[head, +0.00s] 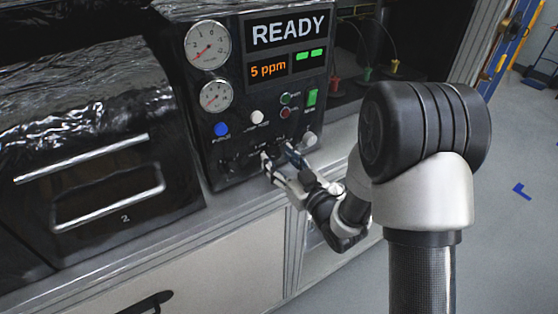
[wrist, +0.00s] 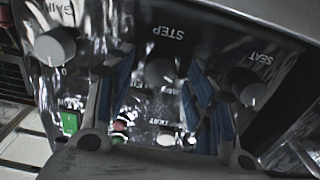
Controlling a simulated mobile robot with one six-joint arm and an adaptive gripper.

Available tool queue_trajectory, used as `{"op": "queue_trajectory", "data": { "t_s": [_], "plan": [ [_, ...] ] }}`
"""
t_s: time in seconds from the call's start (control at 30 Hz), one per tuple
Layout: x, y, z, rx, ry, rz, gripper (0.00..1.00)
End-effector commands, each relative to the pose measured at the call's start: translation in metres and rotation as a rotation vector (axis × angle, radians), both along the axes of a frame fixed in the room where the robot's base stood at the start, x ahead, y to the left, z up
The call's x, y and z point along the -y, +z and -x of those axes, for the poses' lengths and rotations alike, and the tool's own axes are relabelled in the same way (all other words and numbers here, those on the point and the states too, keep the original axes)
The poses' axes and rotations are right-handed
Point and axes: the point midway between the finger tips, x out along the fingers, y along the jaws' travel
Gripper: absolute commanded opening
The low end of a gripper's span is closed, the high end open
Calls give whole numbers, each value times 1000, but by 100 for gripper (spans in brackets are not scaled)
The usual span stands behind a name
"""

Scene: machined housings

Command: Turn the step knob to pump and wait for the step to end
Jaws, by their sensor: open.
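The step knob (wrist: 160,72) is a dark round knob under the label STEP (wrist: 166,33) in the wrist view, where the panel appears upside down. My gripper (wrist: 160,90) is open, with one blue-padded finger on each side of the knob. I cannot tell whether the pads touch it. In the head view my gripper (head: 277,156) is at the lower part of the black control panel (head: 245,100) and hides most of the knob. The knob's setting cannot be read. The display (head: 289,29) reads READY, and 5 ppm shows below it.
Another knob (wrist: 55,47) and the SEAT knob (wrist: 250,87) flank the step knob closely. Two gauges (head: 208,45), a blue button (head: 221,129) and a green switch (head: 311,97) are on the panel. A black drawer unit (head: 100,130) stands to the left.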

Motion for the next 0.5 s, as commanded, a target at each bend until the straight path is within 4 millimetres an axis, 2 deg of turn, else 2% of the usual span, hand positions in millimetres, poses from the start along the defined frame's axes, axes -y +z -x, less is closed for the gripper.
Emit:
{"op": "queue_trajectory", "data": {
  "t_s": [0.37, 0.5],
  "plan": [
    [-4, 0, -5, -1, 0, -1, 50],
    [-4, 0, -5, -1, 0, -1, 42]
  ]
}}
